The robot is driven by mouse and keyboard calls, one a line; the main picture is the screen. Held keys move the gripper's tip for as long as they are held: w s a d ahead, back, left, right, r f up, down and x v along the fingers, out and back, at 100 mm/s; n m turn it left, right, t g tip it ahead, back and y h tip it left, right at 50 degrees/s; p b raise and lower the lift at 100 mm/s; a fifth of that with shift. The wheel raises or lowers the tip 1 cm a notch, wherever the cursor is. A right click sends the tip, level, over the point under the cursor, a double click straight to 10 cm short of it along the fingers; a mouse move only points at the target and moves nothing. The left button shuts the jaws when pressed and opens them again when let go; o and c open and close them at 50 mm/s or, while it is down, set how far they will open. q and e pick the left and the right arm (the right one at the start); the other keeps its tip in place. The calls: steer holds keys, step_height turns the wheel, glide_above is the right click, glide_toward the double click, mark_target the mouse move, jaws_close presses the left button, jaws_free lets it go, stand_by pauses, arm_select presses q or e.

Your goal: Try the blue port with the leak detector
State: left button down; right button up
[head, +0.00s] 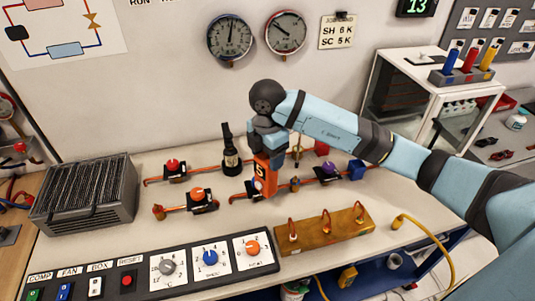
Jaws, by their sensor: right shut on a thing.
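My right gripper (266,153) points down over the bench, shut on an upright orange tool with a dark mark, which I take to be the leak detector (264,176). The detector's lower end is in front of the copper pipe, and I cannot tell whether it touches anything. A blue block (357,169), which looks like the blue port, sits at the right end of the pipe run, to the right of the detector and apart from it. A red block (321,148) sits behind and left of the blue one. My left gripper is not in view.
A dark bottle (231,158) stands left of the gripper. Valves with red (173,165), orange (198,195) and purple (327,169) knobs sit along the pipes. A brass manifold (325,229) and a switch panel (150,275) lie in front. A finned grey unit (85,192) stands left.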

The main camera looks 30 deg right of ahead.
steer(key=shift+r, duration=0.1)
steer(key=shift+r+p, duration=2.75)
steer(key=shift+r, duration=1.25)
